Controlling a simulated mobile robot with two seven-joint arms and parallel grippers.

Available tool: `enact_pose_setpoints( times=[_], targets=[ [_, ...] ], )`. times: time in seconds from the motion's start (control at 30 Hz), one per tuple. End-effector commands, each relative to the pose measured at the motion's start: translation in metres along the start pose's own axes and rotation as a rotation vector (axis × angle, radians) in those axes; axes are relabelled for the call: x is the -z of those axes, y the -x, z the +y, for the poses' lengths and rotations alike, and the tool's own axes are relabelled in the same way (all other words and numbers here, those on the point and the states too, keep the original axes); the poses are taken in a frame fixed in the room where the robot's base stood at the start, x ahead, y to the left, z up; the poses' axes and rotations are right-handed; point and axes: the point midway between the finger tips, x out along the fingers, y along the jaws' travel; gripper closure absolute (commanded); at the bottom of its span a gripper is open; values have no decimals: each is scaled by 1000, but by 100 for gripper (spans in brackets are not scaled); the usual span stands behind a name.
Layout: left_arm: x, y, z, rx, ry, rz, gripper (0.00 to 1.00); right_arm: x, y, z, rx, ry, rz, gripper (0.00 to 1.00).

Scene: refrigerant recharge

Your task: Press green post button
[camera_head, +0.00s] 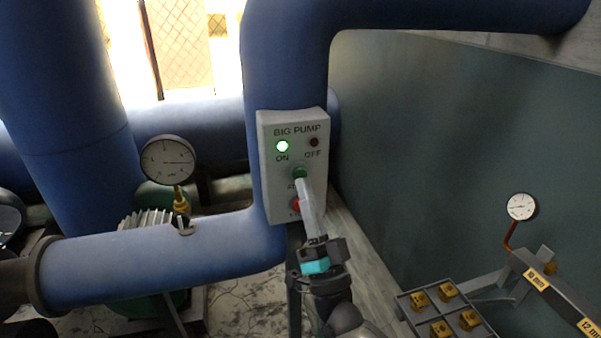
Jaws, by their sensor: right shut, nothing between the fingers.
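A white control box (265,170) labelled BIG PUMP is fixed to a blue vertical pipe in the middle of the view. Its ON lamp (282,146) glows bright green, and its OFF lamp (314,142) is dark red. Below the lamps is a green button (300,172). Lower down, a red button (295,205) is partly hidden by my right gripper. My right gripper (303,184) is shut and empty. Its tip is at the lower edge of the green button; I cannot tell whether it touches. My left gripper is not in view.
A round gauge (168,162) stands on the horizontal blue pipe (150,262) left of the box. At the lower right are a tray (407,312) with several yellow fittings, a labelled grey bar (555,290) and a second gauge (521,206). A dark green wall (430,150) stands right.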

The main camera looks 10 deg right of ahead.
Motion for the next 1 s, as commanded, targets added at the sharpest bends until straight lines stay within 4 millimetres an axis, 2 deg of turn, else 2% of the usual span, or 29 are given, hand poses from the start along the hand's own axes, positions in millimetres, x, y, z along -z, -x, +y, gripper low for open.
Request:
enact_pose_setpoints(
  times=[0.27,0.73,1.0],
  targets=[
    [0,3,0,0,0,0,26,3,3,-3,-1,0,-1,100],
    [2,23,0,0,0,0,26,25,33,-24,-1,-1,0,100],
    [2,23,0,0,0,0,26,25,35,-25,0,0,1,100]
  ],
)
